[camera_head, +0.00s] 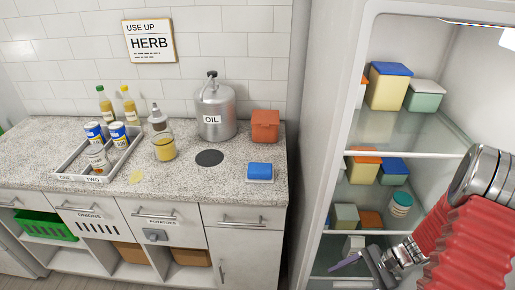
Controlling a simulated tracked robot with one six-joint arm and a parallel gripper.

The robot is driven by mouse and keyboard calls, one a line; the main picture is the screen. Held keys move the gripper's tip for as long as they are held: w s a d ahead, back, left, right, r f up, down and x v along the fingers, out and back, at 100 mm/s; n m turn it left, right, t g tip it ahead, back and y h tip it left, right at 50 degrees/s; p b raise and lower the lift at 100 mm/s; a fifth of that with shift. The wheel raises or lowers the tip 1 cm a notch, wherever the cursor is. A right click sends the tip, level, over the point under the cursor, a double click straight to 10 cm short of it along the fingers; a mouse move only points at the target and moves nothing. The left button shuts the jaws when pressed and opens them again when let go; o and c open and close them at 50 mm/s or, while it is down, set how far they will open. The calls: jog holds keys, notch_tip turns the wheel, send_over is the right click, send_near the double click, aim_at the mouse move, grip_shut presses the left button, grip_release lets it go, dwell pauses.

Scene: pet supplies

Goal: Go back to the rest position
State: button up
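My arm (465,240), with a ribbed red sleeve and metal joints, comes in from the right side and reaches across the open fridge. My gripper (352,264) is low in front of the fridge's lower shelves, pointing left. A thin lavender-grey finger-like part and a darker plate show at its end. Nothing held can be made out, and the small, angled view does not show how far the fingers are apart. A white item (354,244) stands on a low shelf just behind the gripper.
The open fridge (400,154) holds several boxes and a green-white jar (401,204).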

jog(key=s+a+r+n+t+h, duration=0.2)
jog(key=a+r+n+h, duration=0.1)
jog(key=r, duration=0.8)
jog(key=s+a+r+n+t+h, duration=0.2)
jog(key=r+n, duration=0.4)
jog(key=r, duration=0.6)
jog(key=s+a+r+n+t+h, duration=0.2)
jog(key=s+a+r+n+h, duration=0.2)
jog(key=r, duration=0.8)
jog(key=shift+a+n, duration=0.5)
jog(key=shift+a, duration=0.5)
jog(key=shift+w, duration=0.1)
